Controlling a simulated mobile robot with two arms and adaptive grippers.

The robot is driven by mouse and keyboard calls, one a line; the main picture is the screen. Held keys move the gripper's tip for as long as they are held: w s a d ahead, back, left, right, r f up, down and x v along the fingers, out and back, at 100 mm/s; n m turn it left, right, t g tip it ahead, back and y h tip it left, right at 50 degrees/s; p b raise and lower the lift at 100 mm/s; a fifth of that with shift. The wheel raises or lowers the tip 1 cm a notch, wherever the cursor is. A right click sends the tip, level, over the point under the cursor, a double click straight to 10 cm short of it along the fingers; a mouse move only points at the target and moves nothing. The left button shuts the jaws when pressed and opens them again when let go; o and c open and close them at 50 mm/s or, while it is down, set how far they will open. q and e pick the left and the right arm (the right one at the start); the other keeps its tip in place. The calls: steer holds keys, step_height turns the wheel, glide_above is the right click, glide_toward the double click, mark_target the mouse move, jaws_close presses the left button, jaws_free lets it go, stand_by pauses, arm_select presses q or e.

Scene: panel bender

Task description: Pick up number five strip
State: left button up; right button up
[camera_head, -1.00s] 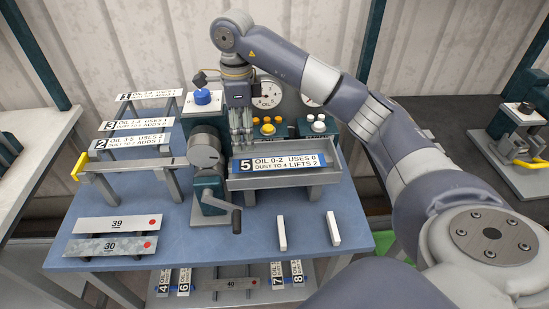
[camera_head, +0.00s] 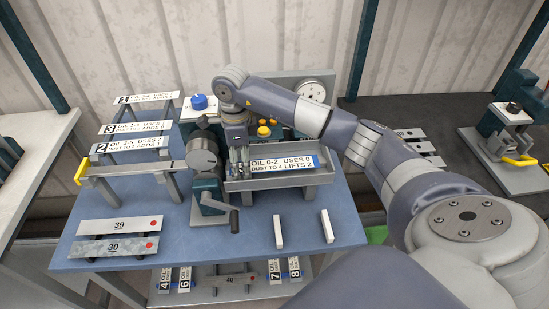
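The number five strip (camera_head: 285,163) is a white label strip with a blue edge. It lies in the grey metal tray (camera_head: 290,181) of the bender on the blue table. Its text reads "OIL 0-2 USES 0, DUST TO 4 LIFTS 2". My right gripper (camera_head: 240,168) points down at the left end of the strip and hides its number. The fingers are small and partly merge with the tray, so I cannot tell whether they are closed on the strip. My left gripper is not in view.
Strips on the rack (camera_head: 135,146) stand at the left. The crank handle (camera_head: 235,220) is just below my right gripper. Plates 39 (camera_head: 119,224) and 30 (camera_head: 113,247) lie at front left. Two white bars (camera_head: 327,226) stand at front right. More numbered strips sit on the lower shelf (camera_head: 205,296).

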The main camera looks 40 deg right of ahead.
stand_by(0.3)
steer(key=shift+f+b, duration=0.15)
steer(key=shift+b, duration=0.15)
steer(key=shift+c, duration=0.2)
steer(key=c, duration=1)
